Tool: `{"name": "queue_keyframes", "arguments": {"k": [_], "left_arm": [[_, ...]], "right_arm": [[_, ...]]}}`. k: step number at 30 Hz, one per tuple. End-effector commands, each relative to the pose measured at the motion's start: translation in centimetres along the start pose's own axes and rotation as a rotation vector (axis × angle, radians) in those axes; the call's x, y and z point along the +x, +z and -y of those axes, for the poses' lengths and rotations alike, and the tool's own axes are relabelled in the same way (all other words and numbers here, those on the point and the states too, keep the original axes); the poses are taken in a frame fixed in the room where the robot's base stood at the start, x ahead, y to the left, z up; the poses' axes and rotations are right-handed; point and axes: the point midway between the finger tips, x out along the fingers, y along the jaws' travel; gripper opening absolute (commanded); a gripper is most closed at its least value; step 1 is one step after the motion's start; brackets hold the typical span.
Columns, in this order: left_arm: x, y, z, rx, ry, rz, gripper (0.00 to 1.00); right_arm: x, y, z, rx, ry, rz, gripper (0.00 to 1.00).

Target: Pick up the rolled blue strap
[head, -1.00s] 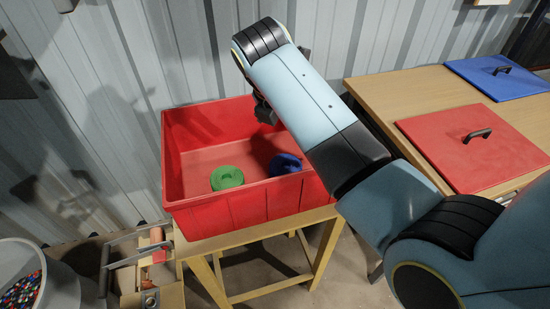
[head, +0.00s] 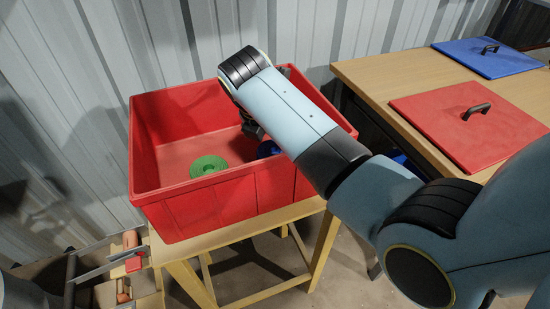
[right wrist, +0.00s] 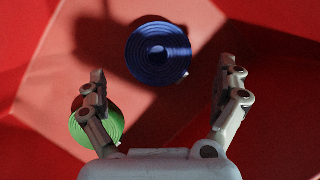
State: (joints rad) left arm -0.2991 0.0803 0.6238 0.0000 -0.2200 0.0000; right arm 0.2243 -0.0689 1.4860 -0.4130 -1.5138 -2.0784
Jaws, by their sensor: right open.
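The rolled blue strap (right wrist: 158,53) lies in the red crate (head: 215,205). In the right wrist view it is a round coil with a central hole, ahead of and between my open fingers, touching neither. In the head view the blue strap (head: 266,149) is partly hidden by my right arm. My right gripper (right wrist: 163,80) is open and empty, pointing down into the crate. In the head view that gripper (head: 252,128) is mostly hidden behind the arm. My left gripper is not in view.
A rolled green strap (head: 208,165) lies in the crate, left of the blue one. The crate stands on a wooden stand (head: 262,227) against a corrugated wall. A wooden table (head: 385,80) at right holds a red lid (head: 465,135) and a blue lid (head: 485,58).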

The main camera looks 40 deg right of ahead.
Motion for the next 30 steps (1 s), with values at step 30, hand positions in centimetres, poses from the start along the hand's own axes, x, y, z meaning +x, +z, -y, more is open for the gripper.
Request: {"name": "queue_keyframes", "arguments": {"k": [30], "left_arm": [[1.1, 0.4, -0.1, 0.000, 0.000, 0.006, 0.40]], "right_arm": [[6.5, -0.3, -0.3, 0.001, 0.000, -0.001, 0.71]]}}
